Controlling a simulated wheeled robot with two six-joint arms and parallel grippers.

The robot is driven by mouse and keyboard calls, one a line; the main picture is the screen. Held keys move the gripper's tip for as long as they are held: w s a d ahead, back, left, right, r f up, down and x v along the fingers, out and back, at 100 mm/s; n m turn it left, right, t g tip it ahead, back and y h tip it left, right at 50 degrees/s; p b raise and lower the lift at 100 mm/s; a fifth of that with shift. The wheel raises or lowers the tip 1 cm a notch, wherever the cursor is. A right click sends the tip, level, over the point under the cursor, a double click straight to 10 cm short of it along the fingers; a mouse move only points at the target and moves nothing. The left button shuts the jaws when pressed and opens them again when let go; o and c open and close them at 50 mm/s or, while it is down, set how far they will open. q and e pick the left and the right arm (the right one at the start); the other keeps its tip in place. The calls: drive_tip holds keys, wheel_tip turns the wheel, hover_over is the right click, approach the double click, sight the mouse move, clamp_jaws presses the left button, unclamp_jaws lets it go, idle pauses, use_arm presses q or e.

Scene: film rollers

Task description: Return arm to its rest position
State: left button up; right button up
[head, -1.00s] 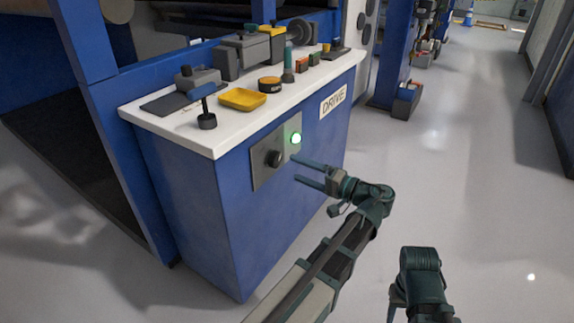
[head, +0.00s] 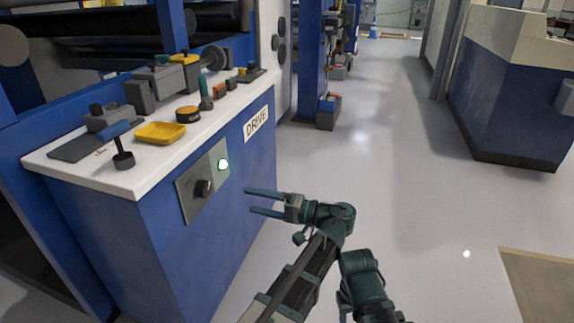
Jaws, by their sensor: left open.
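My left gripper (head: 264,201) is open and empty, its two fingers pointing left toward the blue drive cabinet. It hangs in front of the cabinet, right of the grey control panel (head: 205,181). The panel carries a dark knob (head: 203,188) and a lit green-white light (head: 223,164). A gap seems to lie between the fingertips and the panel. Part of my right arm shows at the bottom, right of the left arm; its gripper fingers cannot be made out.
The blue cabinet (head: 150,250) has a white top (head: 100,176) with a yellow tray (head: 160,132), a dark lever (head: 122,158) and several tools. A blue and cream cabinet (head: 510,95) stands at the right. The grey floor (head: 390,180) between them is clear.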

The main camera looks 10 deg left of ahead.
use_arm(q)
drive_tip(key=s+a+f+m+g+h, duration=0.1)
drive_tip(key=s+a+f+h, duration=0.1)
drive_tip(key=f+h, duration=0.35)
drive_tip(key=s+a+f+m+h, duration=0.1)
drive_tip(key=s+a+f+h, duration=0.15)
drive_tip(key=f, duration=0.55)
drive_tip(key=s+d+f+h, duration=0.5)
drive_tip(key=d+f+h, duration=0.3)
drive_tip(key=d+h, duration=0.2)
drive_tip(key=s+d+r+m+y+p, duration=0.1)
drive_tip(key=s+d+r+m+p, duration=0.4)
drive_tip(key=d+r+p, duration=0.65)
wheel_tip(320, 180, up, 36)
drive_tip(key=n+p, duration=0.1)
drive_tip(key=p, duration=3.5)
drive_tip(key=shift+s+a+r+g+p, duration=0.15)
drive_tip(key=shift+s+a+g+p, duration=0.15)
drive_tip(key=shift+s+g+p, duration=0.1)
